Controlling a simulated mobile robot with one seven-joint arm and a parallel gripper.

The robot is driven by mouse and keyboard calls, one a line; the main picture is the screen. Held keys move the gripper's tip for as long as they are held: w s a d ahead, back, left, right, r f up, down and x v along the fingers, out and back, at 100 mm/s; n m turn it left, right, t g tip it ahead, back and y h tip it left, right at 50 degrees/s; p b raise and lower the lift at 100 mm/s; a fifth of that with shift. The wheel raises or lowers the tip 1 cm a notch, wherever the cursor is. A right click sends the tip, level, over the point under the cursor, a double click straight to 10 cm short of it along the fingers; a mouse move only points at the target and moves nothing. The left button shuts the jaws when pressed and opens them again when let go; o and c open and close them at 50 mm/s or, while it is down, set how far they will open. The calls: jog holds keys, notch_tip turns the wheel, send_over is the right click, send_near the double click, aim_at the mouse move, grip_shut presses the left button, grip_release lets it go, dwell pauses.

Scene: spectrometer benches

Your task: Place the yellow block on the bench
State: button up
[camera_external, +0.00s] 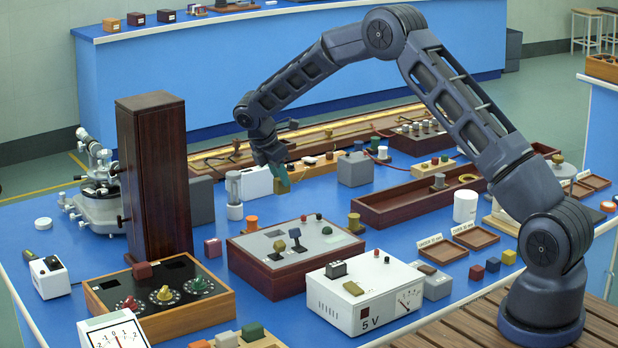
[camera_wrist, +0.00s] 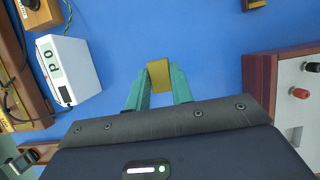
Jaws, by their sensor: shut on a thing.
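My gripper (camera_wrist: 159,86) has teal fingers shut on a yellow block (camera_wrist: 158,70) in the wrist view. The block sits between the fingertips over the bare blue bench top (camera_wrist: 190,32). I cannot tell how far the block is from the surface. Another small yellow block (camera_external: 509,257) lies on the bench at the right, beside a blue and a red one.
A white meter box (camera_wrist: 68,70) is left of the block in the wrist view, and a wood-sided grey panel box (camera_wrist: 300,90) is right. A tall dark wooden column (camera_external: 155,180), a grey control box (camera_external: 295,245) and a long wooden tray (camera_external: 410,200) stand around.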

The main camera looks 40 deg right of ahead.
aim_at(277, 194)
jog(key=shift+f, duration=3.75)
jog(key=shift+f, duration=0.15)
jog(key=o, duration=1)
